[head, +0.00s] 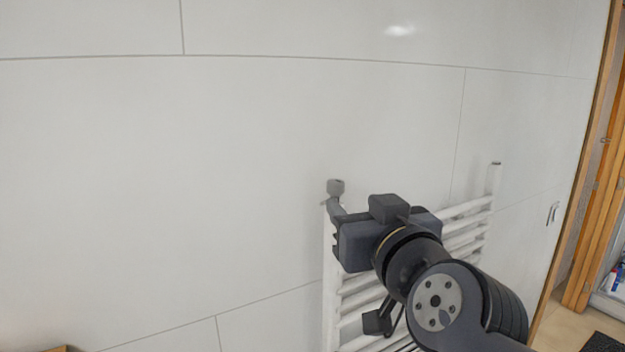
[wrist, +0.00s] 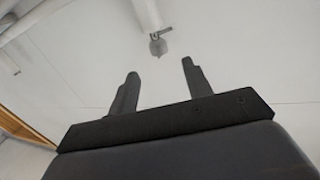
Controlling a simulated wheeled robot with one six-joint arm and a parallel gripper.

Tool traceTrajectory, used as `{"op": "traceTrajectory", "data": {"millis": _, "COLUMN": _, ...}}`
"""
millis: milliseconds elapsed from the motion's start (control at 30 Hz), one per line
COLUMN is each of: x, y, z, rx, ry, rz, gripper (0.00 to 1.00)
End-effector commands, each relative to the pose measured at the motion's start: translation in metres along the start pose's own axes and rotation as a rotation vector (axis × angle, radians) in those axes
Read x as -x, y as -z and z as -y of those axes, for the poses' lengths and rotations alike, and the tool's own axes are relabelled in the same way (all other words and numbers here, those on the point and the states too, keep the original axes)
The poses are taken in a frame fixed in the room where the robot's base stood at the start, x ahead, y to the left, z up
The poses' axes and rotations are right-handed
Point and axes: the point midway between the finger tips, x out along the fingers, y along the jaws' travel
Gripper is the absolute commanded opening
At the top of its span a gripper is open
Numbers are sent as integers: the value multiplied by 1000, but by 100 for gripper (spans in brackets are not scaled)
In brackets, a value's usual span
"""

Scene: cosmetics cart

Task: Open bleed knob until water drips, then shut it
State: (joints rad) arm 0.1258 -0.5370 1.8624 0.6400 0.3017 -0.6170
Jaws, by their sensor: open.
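The bleed knob (head: 336,187) is a small grey piece at the top of the left upright of a white towel radiator (head: 328,270). In the wrist view the grey knob (wrist: 158,47) shows ahead of the fingers, at the end of a white tube, and sits between their lines. My gripper (wrist: 158,85) is open and empty, and its two dark fingers stand apart from the knob. In the head view my gripper (head: 336,222) is just below and right of the knob and hides part of the radiator's top. No water is visible.
White tiled wall (head: 160,170) lies behind the radiator and is bare to the left. The radiator's right upright (head: 494,180) and several white bars stand close to my arm. A wooden door frame (head: 585,150) is at the far right.

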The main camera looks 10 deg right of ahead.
Motion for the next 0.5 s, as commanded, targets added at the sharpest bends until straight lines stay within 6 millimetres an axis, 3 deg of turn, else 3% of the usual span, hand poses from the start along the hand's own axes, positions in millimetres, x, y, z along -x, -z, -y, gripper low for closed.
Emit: {"op": "traceTrajectory", "data": {"millis": 500, "x": -76, "y": -1, "z": 0, "rx": 0, "ry": 1, "rz": 3, "gripper": 47}}
